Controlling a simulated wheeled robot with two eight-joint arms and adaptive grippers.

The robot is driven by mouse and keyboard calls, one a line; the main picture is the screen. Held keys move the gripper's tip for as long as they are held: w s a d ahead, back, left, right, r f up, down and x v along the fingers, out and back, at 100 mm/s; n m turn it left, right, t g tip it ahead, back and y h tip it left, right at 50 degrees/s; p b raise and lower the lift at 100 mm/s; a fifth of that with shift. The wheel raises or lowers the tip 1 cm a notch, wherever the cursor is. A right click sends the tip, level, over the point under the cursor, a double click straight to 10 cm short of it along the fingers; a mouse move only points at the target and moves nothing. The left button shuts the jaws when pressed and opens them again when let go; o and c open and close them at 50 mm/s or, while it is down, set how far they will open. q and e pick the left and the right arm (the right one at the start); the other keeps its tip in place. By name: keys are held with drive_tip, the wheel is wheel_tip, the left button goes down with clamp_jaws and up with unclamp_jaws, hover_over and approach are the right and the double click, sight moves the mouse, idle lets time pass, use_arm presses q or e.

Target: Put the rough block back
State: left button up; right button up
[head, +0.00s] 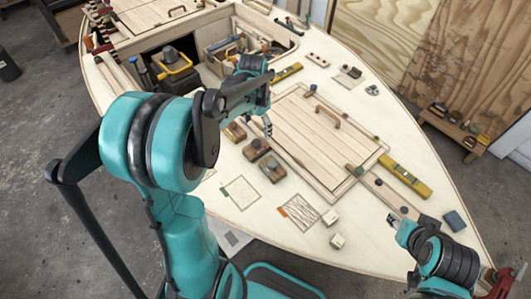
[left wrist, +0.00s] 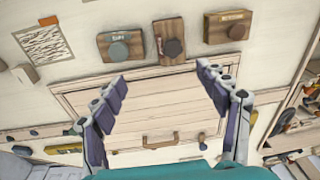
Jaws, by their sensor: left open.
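Three brown wooden blocks with dark round knobs stand in a row on the pale deck: a near one (head: 272,168), a middle one (head: 256,149) and a far one (head: 235,131). In the left wrist view they are the left block (left wrist: 120,42), the middle block (left wrist: 169,36) and the right block (left wrist: 228,26). I cannot read their labels, so I cannot tell which is rough. My left gripper (left wrist: 162,78) is open and empty, above the deck beside the row. My right gripper (head: 393,220) is low at the right; its jaws are unclear.
A scribbled square with an orange tag (head: 299,211) and a plain outlined square (head: 240,192) mark the front deck. Two small pale blocks (head: 330,217) (head: 337,240) are nearby. A handled hatch (head: 335,135) lies right of the row. A yellow level (head: 404,180) lies beyond it.

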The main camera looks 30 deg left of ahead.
use_arm(q)
drive_tip(key=s+d+r+n+t, duration=0.2)
drive_tip(key=s+d+r+t, duration=0.1)
drive_tip(key=s+d, duration=0.3)
drive_tip(key=s+d+r+n+t, duration=0.1)
drive_tip(key=s+d+r+t, duration=0.2)
drive_tip(key=s+d, duration=0.4)
drive_tip(key=s, duration=0.3)
drive_tip(key=shift+r+n, duration=0.15)
drive_tip(key=shift+n, duration=0.25)
